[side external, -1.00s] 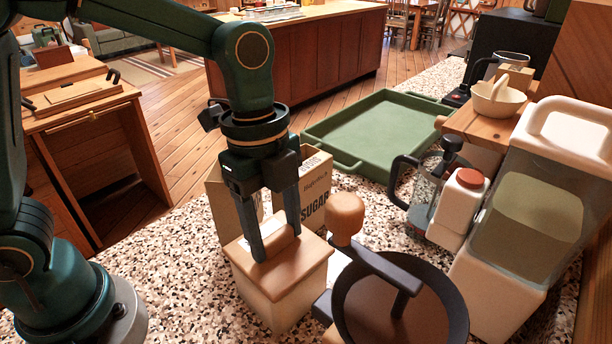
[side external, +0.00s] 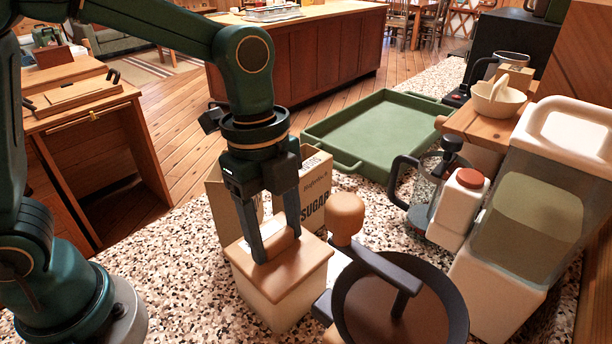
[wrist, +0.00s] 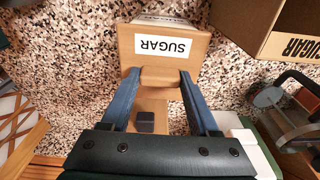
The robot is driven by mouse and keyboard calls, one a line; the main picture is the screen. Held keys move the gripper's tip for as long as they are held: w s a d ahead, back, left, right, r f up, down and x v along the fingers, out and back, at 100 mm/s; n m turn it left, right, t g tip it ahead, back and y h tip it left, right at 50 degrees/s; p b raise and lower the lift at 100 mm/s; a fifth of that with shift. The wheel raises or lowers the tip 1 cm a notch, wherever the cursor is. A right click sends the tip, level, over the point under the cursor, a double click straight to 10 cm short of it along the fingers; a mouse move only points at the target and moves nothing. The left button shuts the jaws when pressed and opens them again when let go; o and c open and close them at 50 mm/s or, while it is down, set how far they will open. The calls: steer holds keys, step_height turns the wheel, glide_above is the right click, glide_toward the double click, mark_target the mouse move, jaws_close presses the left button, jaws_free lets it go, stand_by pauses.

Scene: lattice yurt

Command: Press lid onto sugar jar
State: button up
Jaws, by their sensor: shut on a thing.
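The sugar jar (side external: 264,302) is a square cream container upright on the speckled counter. Its square tan lid (side external: 304,266) lies over the jar's mouth, and I cannot tell whether it is fully seated. My gripper (side external: 277,246) points down from above, shut on the lid's raised bar handle. In the wrist view the fingertips of my gripper (wrist: 160,78) flank the handle. There the lid (wrist: 196,52) shows a white SUGAR label beyond the handle. The jar's body is mostly hidden under the lid in the wrist view.
An open cardboard sugar box (side external: 316,190) stands close behind the jar. A glass carafe (side external: 428,185) and a large clear dispenser (side external: 535,215) stand farther right. A green tray (side external: 375,135) lies behind.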

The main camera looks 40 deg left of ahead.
steer(key=o, duration=1.4)
steer(key=shift+o, duration=0.4)
steer(key=shift+r, duration=0.1)
steer(key=shift+r, duration=3.4)
jaws_close()
steer(key=shift+f, duration=0.45)
